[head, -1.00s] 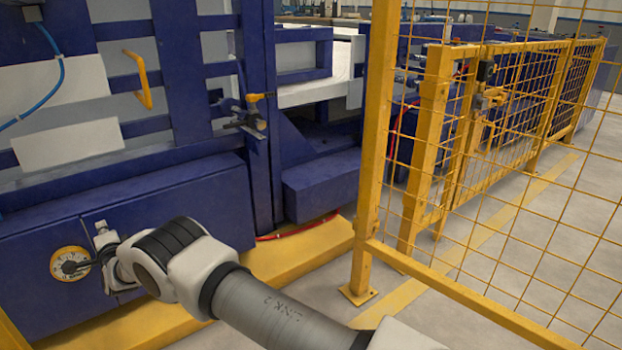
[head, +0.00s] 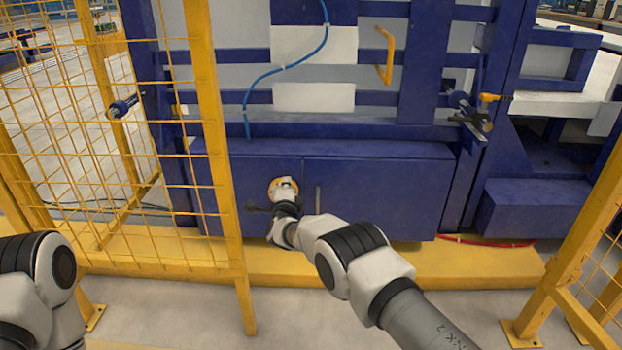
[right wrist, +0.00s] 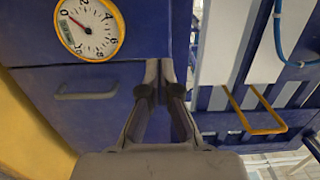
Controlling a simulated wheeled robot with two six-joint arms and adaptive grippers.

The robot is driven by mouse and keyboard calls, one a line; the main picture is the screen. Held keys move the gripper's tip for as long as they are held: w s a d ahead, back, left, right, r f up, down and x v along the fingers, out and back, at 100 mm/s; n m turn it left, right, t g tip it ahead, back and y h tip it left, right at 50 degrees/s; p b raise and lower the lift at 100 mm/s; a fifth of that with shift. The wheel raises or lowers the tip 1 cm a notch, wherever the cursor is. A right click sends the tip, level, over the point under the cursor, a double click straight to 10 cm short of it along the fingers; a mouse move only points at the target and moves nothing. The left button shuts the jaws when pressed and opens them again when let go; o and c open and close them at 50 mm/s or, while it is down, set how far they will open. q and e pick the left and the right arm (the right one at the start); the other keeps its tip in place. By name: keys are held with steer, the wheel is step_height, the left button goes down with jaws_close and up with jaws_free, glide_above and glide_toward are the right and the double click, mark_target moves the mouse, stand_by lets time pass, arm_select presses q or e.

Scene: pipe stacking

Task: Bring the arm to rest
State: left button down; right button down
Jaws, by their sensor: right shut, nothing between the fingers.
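My right arm (head: 350,255) reaches in from the lower right of the head view toward the front of a blue cabinet. My right gripper (head: 254,207) is small and dark there, at the end of the white wrist, in front of the cabinet. In the right wrist view my right gripper (right wrist: 160,68) is shut with its fingertips together and nothing between them. A link of my left arm (head: 40,275) shows at the lower left of the head view; its gripper is out of view. No pipe shows.
The blue cabinet (head: 380,190) carries a round dial gauge (right wrist: 90,28), mostly hidden by my wrist in the head view, and a grey handle (right wrist: 85,90). A yellow handle (head: 385,55) is above. Yellow mesh fences (head: 215,130) stand left and right. Grey floor (head: 170,305) is clear in front.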

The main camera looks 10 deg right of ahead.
steer(key=s+d+f+n+g+p, duration=0.2)
steer(key=s+d+f+g, duration=0.2)
steer(key=s+d+f, duration=0.45)
steer(key=s+d+f+n+g+p, duration=0.1)
steer(key=s+d+f+n+g, duration=0.15)
steer(key=s+f, duration=0.45)
steer(key=s+d+f+n+g, duration=0.25)
steer(key=s+d+f, duration=0.2)
steer(key=s, duration=0.55)
steer(key=s+a+n+g+y, duration=0.2)
steer(key=s+n+g, duration=0.3)
steer(key=s, duration=1.4)
steer(key=s+a+n+g+y, duration=0.2)
steer(key=s+n+g, duration=0.35)
steer(key=s, duration=1.35)
step_height(320, 180, up, 38)
steer(key=n+t+p, duration=0.2)
steer(key=p, duration=3.6)
steer(key=shift+w+d+f+p, duration=0.15)
steer(key=shift+w+f+p, duration=0.05)
steer(key=shift+w+p, duration=0.2)
